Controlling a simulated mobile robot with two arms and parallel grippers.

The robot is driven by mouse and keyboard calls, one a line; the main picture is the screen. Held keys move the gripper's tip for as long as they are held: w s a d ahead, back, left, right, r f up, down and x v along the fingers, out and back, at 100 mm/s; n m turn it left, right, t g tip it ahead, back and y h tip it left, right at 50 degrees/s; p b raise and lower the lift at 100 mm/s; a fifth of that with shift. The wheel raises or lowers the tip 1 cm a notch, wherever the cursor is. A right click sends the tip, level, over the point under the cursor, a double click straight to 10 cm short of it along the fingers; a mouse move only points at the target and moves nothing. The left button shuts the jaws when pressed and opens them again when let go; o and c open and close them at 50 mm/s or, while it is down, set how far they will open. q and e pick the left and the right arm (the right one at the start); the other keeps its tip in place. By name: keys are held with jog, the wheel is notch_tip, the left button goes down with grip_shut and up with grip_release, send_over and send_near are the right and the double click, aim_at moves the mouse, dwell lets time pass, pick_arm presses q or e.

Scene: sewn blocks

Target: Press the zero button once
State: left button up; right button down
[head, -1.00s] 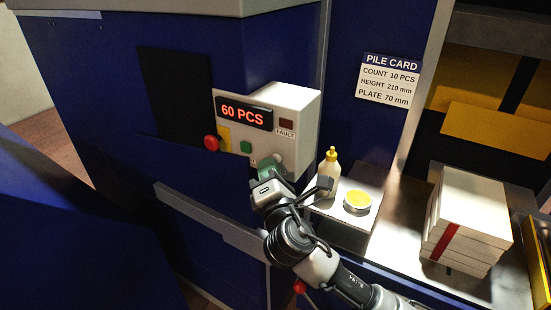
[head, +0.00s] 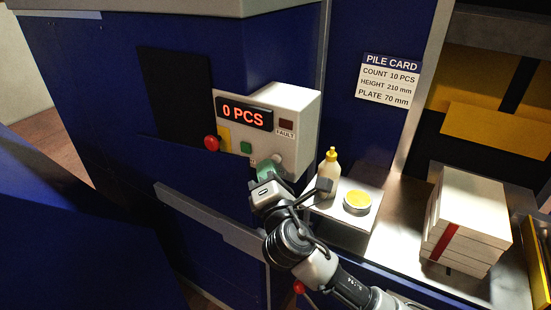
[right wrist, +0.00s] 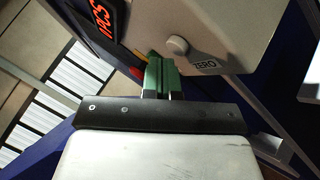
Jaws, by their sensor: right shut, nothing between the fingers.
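The control box (head: 300,110) is cream, with a display (head: 244,114) reading 0 PCS in red. The zero button is a round pale knob (right wrist: 177,45) beside a ZERO label (right wrist: 204,64) in the right wrist view. It shows small in the head view (head: 277,160), just above my fingers. My right gripper (head: 268,170) is shut and empty, its green fingers (right wrist: 160,75) pointing at the box face near the knob. I cannot tell whether the fingertips touch the box. In the right wrist view the whole round face of the knob is visible. My left gripper is out of view.
A yellow-capped bottle (head: 329,178) and a round tin (head: 357,202) stand on a shelf right of my gripper. A paper stack (head: 465,220) sits further right.

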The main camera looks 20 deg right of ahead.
jog(key=shift+s+a, duration=0.2)
jog(key=shift+a, duration=0.1)
jog(key=s+a, duration=0.1)
jog(key=a, duration=0.1)
jog(key=s+a, duration=0.2)
dwell(0.5)
dwell(0.6)
